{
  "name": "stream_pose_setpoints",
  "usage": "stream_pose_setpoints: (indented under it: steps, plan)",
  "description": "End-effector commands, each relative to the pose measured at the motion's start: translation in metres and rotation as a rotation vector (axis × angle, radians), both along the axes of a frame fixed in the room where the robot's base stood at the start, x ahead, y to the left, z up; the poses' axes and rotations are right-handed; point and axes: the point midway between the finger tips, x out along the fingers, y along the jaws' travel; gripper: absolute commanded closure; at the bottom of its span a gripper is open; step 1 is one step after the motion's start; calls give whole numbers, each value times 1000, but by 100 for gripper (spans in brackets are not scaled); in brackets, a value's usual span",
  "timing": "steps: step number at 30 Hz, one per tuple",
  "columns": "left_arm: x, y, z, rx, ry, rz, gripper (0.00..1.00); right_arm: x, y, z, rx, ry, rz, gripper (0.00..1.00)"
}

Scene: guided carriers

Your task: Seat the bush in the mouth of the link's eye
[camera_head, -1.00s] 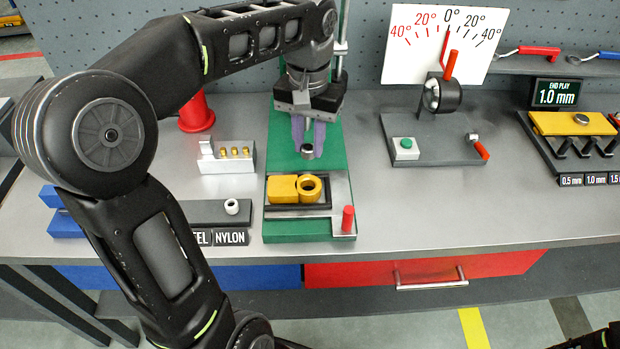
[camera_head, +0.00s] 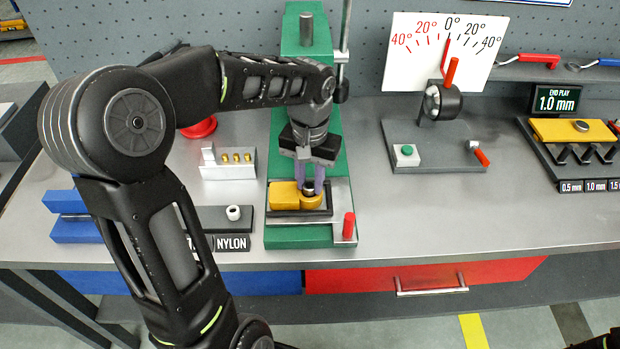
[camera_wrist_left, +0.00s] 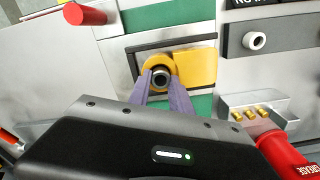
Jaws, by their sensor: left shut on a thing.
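My left gripper (camera_head: 309,186) points down over the press bed, its purple fingers shut on the small dark steel bush (camera_head: 308,190). The yellow link (camera_head: 283,195) lies in a dark holder on the green base, with its round eye (camera_head: 313,204) directly under the gripper. In the left wrist view the bush (camera_wrist_left: 161,78) shows between the fingertips (camera_wrist_left: 162,84), at the mouth of the yellow eye (camera_wrist_left: 152,63). I cannot tell whether the bush is inside the mouth or just above it.
A red-knobbed pin (camera_head: 349,225) stands right of the link holder. A pale block with brass pieces (camera_head: 228,165) and a dark block with a white bush (camera_head: 233,213) are to the left. The press column (camera_head: 306,30) rises behind.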

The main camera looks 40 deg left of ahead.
Motion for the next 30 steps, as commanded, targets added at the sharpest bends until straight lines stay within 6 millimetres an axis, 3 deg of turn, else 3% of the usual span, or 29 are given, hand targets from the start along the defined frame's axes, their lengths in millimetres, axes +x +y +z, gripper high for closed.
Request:
stream_pose_setpoints:
  steps: [23, 24, 30]
  plan:
    - [-2, -1, -19, -5, 9, 4, 100, 1, 0, -10, 3, -3, 1, 64]
    - [-2, 0, -19, -5, 9, 5, 73, 1, 0, -10, 3, -3, 1, 64]
    - [-3, 0, -19, -7, 10, 8, 56, 1, 0, -10, 3, -3, 1, 64]
